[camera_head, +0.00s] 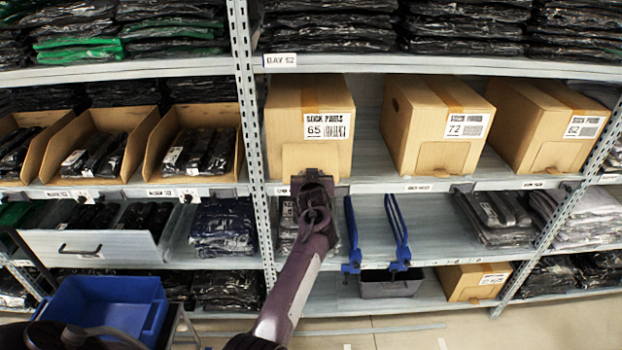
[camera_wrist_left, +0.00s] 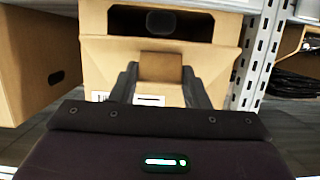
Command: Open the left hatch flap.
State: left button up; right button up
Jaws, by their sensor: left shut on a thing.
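The box labelled 65 (camera_head: 284,110) stands on the middle shelf just right of the upright post. A pale cardboard flap (camera_head: 300,156) shows low on its front, below the label. My left gripper (camera_head: 312,178) is at the flap's lower part and hides some of it. In the left wrist view, its two fingers (camera_wrist_left: 158,85) stand on either side of a brown cardboard tab, the flap (camera_wrist_left: 160,66), and are shut on it. A dark opening (camera_wrist_left: 118,18) shows in the cardboard beyond the flap. How far the flap is swung is unclear. My right gripper is not in view.
Box 72 (camera_head: 402,125) and box 62 (camera_head: 528,115) stand to the right, with a gap beside box 65. The metal post (camera_head: 245,90) is close on the left. Blue brackets (camera_head: 396,230) stand on the shelf below. A blue tote (camera_head: 110,300) is at lower left.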

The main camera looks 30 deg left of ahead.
pick_arm(q)
jog(key=shift+w+a+r, duration=0.1)
jog(key=shift+w+r, duration=0.05)
jog(key=shift+r, duration=0.8)
grip_shut()
jog(key=o, duration=0.9)
grip_release()
jog(key=o, duration=0.5)
jog(key=shift+f, duration=0.35)
